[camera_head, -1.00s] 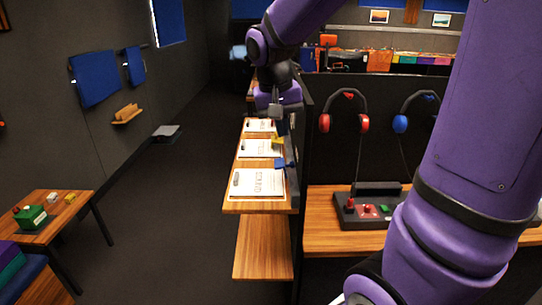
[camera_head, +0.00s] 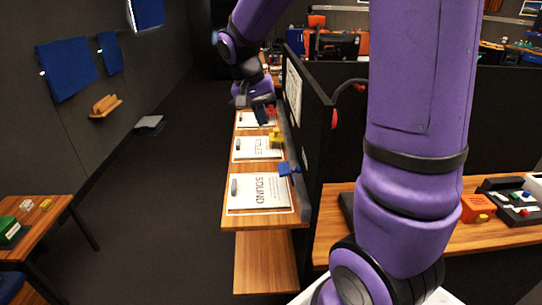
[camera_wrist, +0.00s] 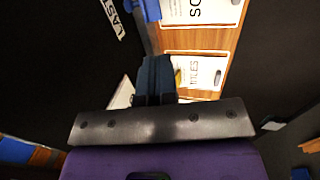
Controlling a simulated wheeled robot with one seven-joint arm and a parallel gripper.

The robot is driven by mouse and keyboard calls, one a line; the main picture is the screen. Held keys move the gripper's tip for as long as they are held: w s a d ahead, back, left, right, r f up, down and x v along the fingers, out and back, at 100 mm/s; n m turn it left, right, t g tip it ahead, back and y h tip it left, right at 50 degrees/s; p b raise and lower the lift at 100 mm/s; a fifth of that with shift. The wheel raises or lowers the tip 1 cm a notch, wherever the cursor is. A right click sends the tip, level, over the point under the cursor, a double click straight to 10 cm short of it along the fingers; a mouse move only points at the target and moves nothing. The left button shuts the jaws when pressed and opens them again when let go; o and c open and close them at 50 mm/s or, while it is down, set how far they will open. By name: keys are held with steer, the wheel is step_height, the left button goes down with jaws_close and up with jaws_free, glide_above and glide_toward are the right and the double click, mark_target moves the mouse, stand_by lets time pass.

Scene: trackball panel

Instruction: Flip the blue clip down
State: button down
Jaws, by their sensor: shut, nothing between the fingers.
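The blue clip (camera_head: 285,169) sits at the right edge of the shelf, beside the nearest clipboard marked SOUND. Whether it is up or down is hard to tell at this size. It also shows in the wrist view (camera_wrist: 151,10), at the top edge and partly cut off. My gripper (camera_head: 260,115) is shut and empty above the far part of the shelf, close to the red clip, farther back than the blue clip. In the wrist view its dark fingers (camera_wrist: 155,64) are together, apart from the blue clip, and partly cover the yellow clip.
A yellow clip (camera_head: 277,137) and a red clip (camera_head: 271,111) stand along the same edge. A black partition (camera_head: 308,130) rises to the right of the wooden shelf (camera_head: 228,222). A desk with an orange box (camera_head: 477,208) is at right.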

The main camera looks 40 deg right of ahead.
steer(key=x, duration=1.4)
steer(key=shift+s, duration=0.1)
stand_by(0.4)
steer(key=shift+a+f+g+h, duration=0.1)
steer(key=shift+a+g+h, duration=0.05)
steer(key=shift+g+h, duration=0.2)
